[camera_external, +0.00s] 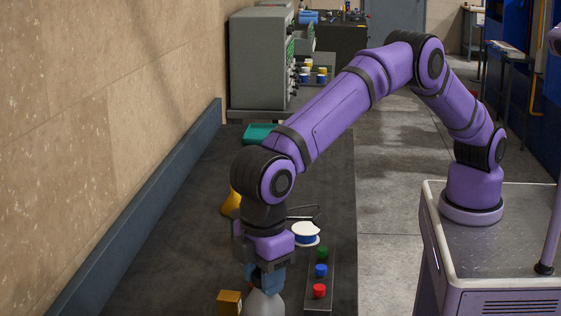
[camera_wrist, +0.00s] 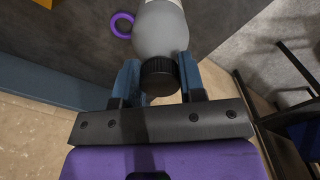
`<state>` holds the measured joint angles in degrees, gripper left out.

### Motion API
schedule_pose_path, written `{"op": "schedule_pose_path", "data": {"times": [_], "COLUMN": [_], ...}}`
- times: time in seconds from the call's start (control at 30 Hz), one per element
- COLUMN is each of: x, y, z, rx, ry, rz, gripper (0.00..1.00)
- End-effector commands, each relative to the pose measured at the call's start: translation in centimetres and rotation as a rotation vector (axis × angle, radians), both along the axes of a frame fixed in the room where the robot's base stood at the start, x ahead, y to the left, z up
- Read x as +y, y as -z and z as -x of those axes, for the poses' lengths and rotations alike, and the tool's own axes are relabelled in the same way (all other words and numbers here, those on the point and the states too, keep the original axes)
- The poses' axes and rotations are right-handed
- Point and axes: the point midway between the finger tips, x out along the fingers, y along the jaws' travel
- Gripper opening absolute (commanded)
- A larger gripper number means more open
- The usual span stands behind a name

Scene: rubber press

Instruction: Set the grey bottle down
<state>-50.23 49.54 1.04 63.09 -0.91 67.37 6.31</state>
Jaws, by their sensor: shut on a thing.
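The grey bottle (camera_external: 263,304) is at the bottom edge of the external view, its lower part cut off by the frame. In the wrist view the grey bottle (camera_wrist: 163,28) shows a pale body and a ribbed black cap (camera_wrist: 160,75). My gripper (camera_external: 267,279) points down at it from above. In the wrist view my gripper (camera_wrist: 158,72) has its blue fingers on either side of the bottle's neck and cap, shut on it. Whether the bottle's base touches the table (camera_external: 180,245) cannot be told.
A yellow box (camera_external: 229,302) stands just left of the bottle. A strip with red (camera_external: 319,290), blue (camera_external: 321,270) and green (camera_external: 322,251) knobs lies right. A white-and-blue spool (camera_external: 306,234) and a yellow object (camera_external: 231,202) are behind. A purple ring (camera_wrist: 122,25) lies near the bottle.

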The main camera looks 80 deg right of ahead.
Motion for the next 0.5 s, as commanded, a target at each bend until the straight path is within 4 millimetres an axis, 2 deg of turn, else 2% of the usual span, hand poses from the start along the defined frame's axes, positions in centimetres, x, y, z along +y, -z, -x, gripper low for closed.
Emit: {"op": "schedule_pose_path", "data": {"times": [0.27, 0.5], "x": [0.6, 0.5], "y": [0.2, 3.2], "z": [-0.8, -0.7], "rx": [-0.001, -0.001], "ry": [0.0, 0.0], "rz": [-0.001, 0.001], "gripper": [0.0, 0.0]}}
